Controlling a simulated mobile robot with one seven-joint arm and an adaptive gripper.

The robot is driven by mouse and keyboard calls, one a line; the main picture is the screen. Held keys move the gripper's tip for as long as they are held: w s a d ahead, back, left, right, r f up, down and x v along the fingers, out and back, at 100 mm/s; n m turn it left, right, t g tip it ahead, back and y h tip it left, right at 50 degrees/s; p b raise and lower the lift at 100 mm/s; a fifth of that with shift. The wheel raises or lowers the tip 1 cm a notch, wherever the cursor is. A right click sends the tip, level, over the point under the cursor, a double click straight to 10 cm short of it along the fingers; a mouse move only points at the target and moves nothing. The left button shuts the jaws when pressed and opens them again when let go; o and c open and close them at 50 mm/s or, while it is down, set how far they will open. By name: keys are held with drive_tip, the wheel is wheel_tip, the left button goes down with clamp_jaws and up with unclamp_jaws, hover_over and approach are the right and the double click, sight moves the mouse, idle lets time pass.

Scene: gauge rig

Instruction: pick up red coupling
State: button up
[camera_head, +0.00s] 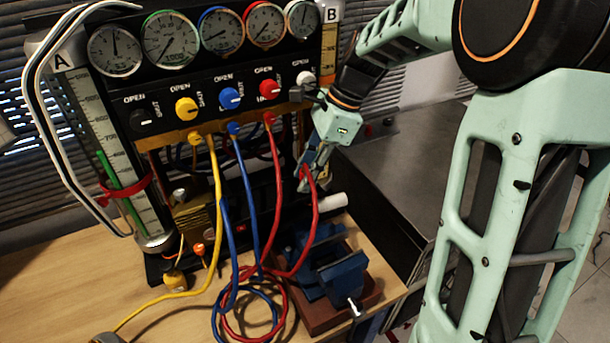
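A red hose (314,215) rises from the coils on the bench to an end among my gripper's fingers. A red coupling at that end is too small and too covered to make out clearly. My gripper (307,180) points down and left, just right of the gauge rig's lower front. Its fingers overlap the upper end of the red hose, and I cannot tell whether they are closed on it or only beside it. Another red hose (277,180) runs down from the rig's front below the red knob (269,88).
The gauge rig (222,75) stands behind, with blue (250,190) and yellow (217,185) hoses hanging from it. A blue vise (335,272) sits below my gripper on the wooden bench (50,285). A dark grey surface (420,165) lies to the right.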

clamp_jaws()
drive_tip(key=shift+r, duration=0.1)
